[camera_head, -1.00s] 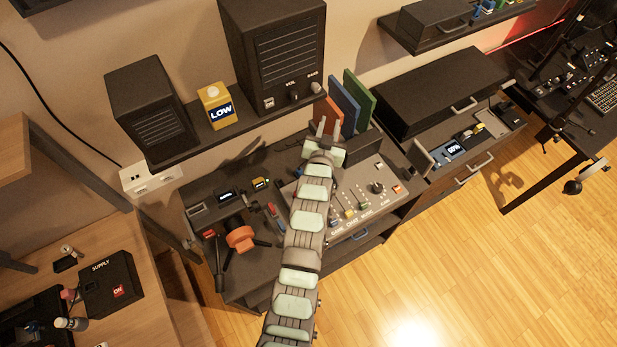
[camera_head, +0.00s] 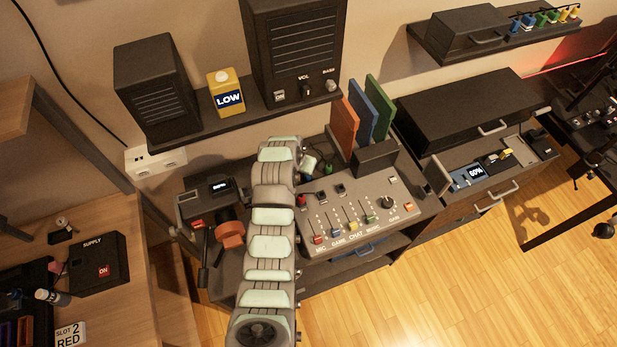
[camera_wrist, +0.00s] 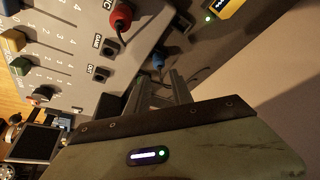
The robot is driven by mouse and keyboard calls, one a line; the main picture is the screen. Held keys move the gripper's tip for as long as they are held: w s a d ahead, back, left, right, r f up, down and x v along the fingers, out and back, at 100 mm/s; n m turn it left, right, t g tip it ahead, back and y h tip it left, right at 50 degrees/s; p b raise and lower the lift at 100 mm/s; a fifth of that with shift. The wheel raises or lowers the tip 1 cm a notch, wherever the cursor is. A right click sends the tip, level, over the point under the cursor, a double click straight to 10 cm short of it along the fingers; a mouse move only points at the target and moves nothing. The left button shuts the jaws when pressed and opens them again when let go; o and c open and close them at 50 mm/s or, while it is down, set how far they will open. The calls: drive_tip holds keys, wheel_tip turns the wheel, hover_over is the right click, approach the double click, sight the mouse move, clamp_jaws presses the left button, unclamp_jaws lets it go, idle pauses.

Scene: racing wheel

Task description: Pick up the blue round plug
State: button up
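The blue round plug (camera_wrist: 158,63) shows in the wrist view, on the dark surface beside the grey mixer panel. It lies just beyond my gripper's fingertips (camera_wrist: 159,75), close to the gap between them. My gripper is open, with a visible gap and nothing clearly held. I cannot tell whether a finger touches the plug. In the head view my arm hides most of this spot, and the blue plug cannot be made out there.
A red round plug (camera_wrist: 121,17) sits in the mixer panel (camera_wrist: 62,50), next to empty labelled sockets (camera_wrist: 110,47). Upright orange (camera_head: 344,126), blue and green panels stand behind the mixer. A shelf with speakers (camera_head: 296,55) and a yellow LOW box (camera_head: 226,94) overhangs the desk.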

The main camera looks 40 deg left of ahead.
sight(306, 176)
drive_tip(key=shift+p+x, duration=0.45)
drive_tip(key=shift+x, duration=2.7)
drive_tip(key=shift+w+d+f, duration=0.1)
drive_tip(key=shift+f, duration=0.35)
drive_tip(key=shift+w+f+b, duration=0.35)
drive_tip(key=shift+f, duration=0.35)
clamp_jaws()
